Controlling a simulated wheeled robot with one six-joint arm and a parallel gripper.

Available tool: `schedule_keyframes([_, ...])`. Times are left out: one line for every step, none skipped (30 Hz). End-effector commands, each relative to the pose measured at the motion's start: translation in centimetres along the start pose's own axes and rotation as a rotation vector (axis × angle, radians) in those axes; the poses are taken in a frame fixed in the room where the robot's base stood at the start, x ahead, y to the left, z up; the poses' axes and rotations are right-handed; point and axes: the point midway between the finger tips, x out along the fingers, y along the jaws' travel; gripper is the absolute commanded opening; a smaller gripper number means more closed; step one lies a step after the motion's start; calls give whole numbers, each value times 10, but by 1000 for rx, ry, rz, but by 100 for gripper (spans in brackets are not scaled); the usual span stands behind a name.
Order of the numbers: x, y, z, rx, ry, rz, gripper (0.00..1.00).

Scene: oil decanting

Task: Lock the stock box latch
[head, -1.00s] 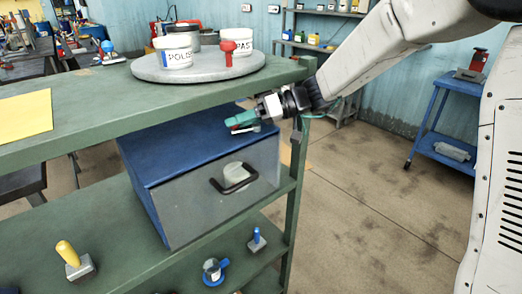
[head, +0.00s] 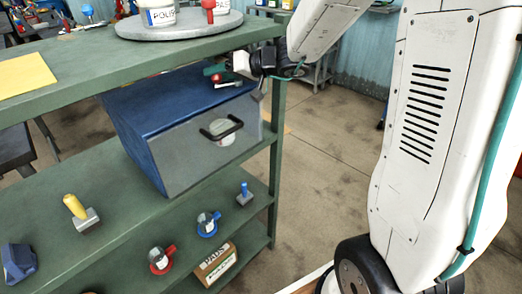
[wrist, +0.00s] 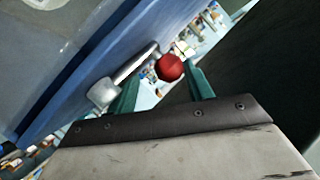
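The stock box is a blue box (head: 165,84) with a grey front (head: 190,140) and a black handle, on the shelf below the top board. Its latch is a metal lever with a red ball knob (wrist: 169,67) and a silver pivot (wrist: 103,92) at the blue wall in the wrist view. My gripper (wrist: 163,80) has two teal fingers, spread apart, with the red knob showing between them. I cannot tell whether either finger touches the lever. In the head view my gripper (head: 216,72) is at the box's upper right, partly under the top board.
The green top board (head: 130,52) lies close above my gripper, with a grey turntable (head: 178,22) on it. A green post (head: 277,140) stands right of the box.

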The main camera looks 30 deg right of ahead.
Motion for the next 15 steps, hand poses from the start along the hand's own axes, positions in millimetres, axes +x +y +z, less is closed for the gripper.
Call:
schedule_keyframes([-6,8,-3,10,17,24,50])
schedule_keyframes([-9,12,-4,15,26,37,50])
schedule_keyframes([-14,10,-4,13,23,32,50])
schedule_keyframes([-17,11,-4,13,24,32,50])
schedule_keyframes([-20,11,-4,13,23,32,50])
schedule_keyframes([-24,10,-4,13,23,32,50])
schedule_keyframes([-26,10,-4,13,23,32,50])
schedule_keyframes([-30,10,-4,13,23,32,50])
schedule_keyframes([-34,10,-4,13,23,32,50])
schedule_keyframes([-37,10,-4,12,23,32,50])
schedule_keyframes([-40,10,-4,12,22,31,50])
schedule_keyframes([-46,10,-4,11,23,32,50])
schedule_keyframes([-50,10,-4,12,23,32,50])
schedule_keyframes([-54,10,-3,13,22,33,50])
schedule_keyframes([-60,9,-3,13,22,32,50])
